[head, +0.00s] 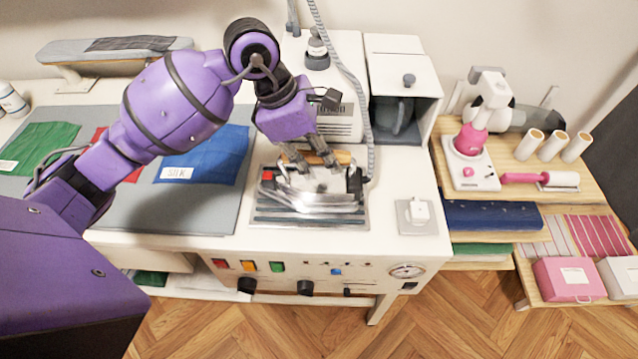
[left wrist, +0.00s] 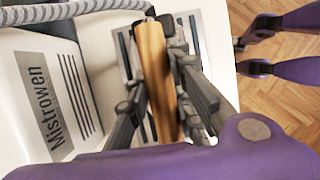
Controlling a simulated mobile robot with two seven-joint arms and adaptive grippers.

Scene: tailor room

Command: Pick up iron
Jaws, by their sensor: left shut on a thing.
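The iron (head: 312,190) has a silver body and a wooden handle. It sits on a ridged metal rest plate (head: 268,216) on the white ironing station. My left gripper (head: 312,160) reaches down from above and is shut on the iron's handle. In the left wrist view the wooden handle (left wrist: 155,75) lies between the fingers of my left gripper (left wrist: 165,95). Whether the iron touches the plate is hard to tell. My right gripper is not seen in the head view.
A steam unit (head: 335,95) with a grey hose stands behind the iron. Red, green and blue cloths lie on a grey mat (head: 205,215) at the left. A small white block on a grey pad (head: 417,228) is at the right. A wooden shelf (head: 510,180) holds sewing items.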

